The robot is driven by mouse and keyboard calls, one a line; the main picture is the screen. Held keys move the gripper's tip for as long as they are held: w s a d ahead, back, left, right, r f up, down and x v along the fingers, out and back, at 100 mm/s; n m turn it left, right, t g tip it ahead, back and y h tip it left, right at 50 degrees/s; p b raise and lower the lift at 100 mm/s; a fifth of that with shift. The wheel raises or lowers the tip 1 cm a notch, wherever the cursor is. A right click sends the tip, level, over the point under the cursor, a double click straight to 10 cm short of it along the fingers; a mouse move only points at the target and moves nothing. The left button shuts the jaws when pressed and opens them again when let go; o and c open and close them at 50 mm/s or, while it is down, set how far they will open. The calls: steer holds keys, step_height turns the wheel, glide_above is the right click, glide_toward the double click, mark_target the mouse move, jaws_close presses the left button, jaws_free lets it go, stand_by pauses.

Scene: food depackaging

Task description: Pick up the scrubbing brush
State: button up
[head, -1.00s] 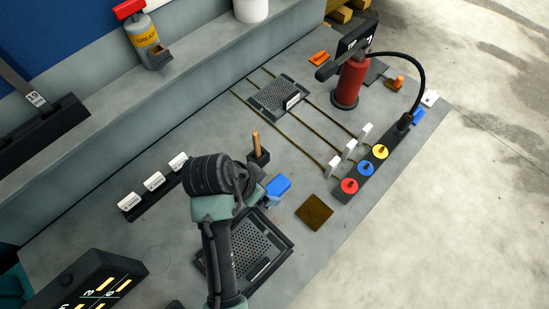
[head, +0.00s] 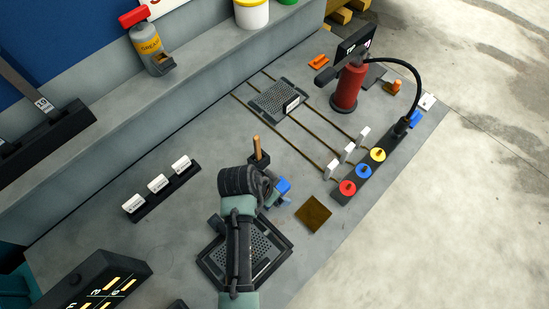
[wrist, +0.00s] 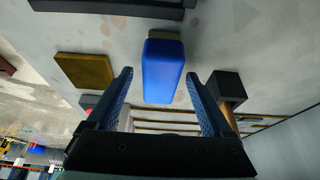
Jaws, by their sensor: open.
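A blue block with a tan layer along one edge, seemingly the scrubbing brush, lies on the grey bench (head: 330,245). The blue block (wrist: 163,70) is in the middle of the wrist view, and it also shows in the head view (head: 284,186), partly hidden by my arm. My gripper (wrist: 159,75) is open and empty, with its two blue fingers on either side of the block's near part in the picture. A gap shows on both sides, and I see no contact. In the head view my wrist hides most of the gripper.
A black block with a wooden handle (wrist: 228,85) stands close to the right finger in the wrist view. A brown square pad (head: 313,214) lies to the right in the head view. A perforated black tray (head: 262,250) lies below my arm. A red cylinder (head: 345,90) stands farther back.

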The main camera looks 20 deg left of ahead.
jaws_close()
steer(key=shift+r, duration=0.15)
step_height(320, 180, up, 10)
steer(key=shift+f+b, duration=0.1)
steer(key=shift+b, duration=0.8)
steer(key=c, duration=0.7)
jaws_free()
steer(key=c, duration=0.6)
steer(key=shift+f, duration=0.1)
